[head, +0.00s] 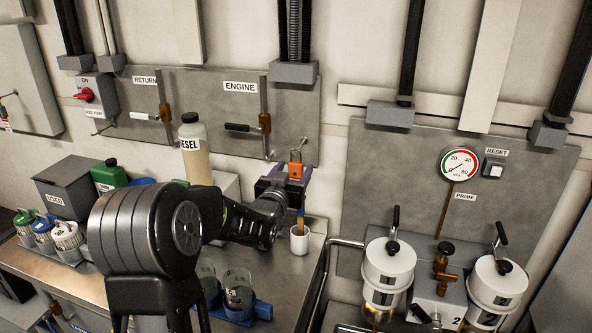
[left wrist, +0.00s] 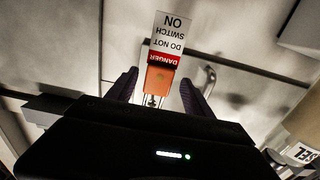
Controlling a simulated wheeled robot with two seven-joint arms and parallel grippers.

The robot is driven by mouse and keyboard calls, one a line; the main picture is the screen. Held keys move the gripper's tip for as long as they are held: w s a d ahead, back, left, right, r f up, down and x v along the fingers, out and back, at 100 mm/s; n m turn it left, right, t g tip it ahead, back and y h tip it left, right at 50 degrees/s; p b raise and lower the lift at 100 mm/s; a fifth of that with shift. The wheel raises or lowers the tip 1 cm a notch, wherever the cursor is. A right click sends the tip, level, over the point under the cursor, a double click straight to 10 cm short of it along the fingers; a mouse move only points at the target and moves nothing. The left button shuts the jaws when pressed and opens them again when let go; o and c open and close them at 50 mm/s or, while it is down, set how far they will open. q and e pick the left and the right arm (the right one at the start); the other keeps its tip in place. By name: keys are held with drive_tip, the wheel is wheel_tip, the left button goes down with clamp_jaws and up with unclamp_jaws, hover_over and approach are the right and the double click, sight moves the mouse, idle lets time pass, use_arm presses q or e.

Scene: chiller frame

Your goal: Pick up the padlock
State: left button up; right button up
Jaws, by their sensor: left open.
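The padlock (head: 295,171) is small and orange and shows at the ends of my left gripper, in front of the grey wall panel. In the left wrist view the padlock (left wrist: 159,81) lies between the two purple fingers, with its metal shackle toward the gripper. A white and red tag (left wrist: 171,35) reading "DANGER DO NOT SWITCH ON" shows beside it. My left gripper (head: 287,172) is open, one finger on each side of the padlock, with gaps visible in the wrist view (left wrist: 158,88). My right gripper is out of view.
A white cup (head: 299,240) with a brush stands below the gripper on the steel bench. A diesel bottle (head: 195,150) stands left of the gripper, and glass jars (head: 238,292) stand in front. The engine valve (head: 264,122) and a wall hook (head: 303,141) are close by.

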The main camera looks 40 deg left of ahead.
sight(299, 163)
use_arm(q)
drive_tip(key=p+x, duration=0.1)
drive_tip(key=x, duration=0.3)
drive_tip(key=shift+w, duration=0.15)
drive_tip(key=shift+d, duration=0.1)
drive_tip(key=shift+c, duration=0.4)
clamp_jaws()
idle(0.4)
